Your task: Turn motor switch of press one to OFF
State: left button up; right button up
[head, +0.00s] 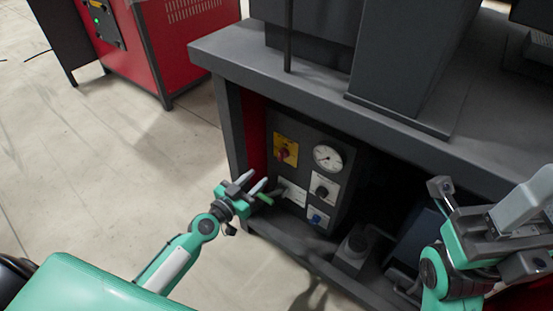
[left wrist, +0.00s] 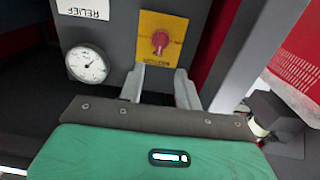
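A red rotary switch (head: 284,153) sits on a yellow plate (head: 278,142) at the upper left of the dark control panel under the press table. In the left wrist view the red knob (left wrist: 160,42) and its yellow plate (left wrist: 176,24) appear upside down; the plate's lettering is unreadable. My left gripper (head: 253,181) is in front of the panel, below and left of the switch. In the left wrist view its fingers (left wrist: 160,75) are spread and empty, apart from the knob. My right gripper (head: 482,222) is at the right, its finger gap unclear.
The panel also carries a round gauge (head: 328,158), a black knob (head: 322,190) and a blue control (head: 316,217). The press table (head: 225,48) overhangs the panel. A red machine (head: 180,45) stands at the back left. The floor (head: 110,160) on the left is clear.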

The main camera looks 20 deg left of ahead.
aim_at(280, 156)
pick_arm(q)
jog(key=x, duration=1)
jog(key=shift+w+d+p, duration=0.1)
jog(key=shift+w+p, duration=0.2)
grip_shut()
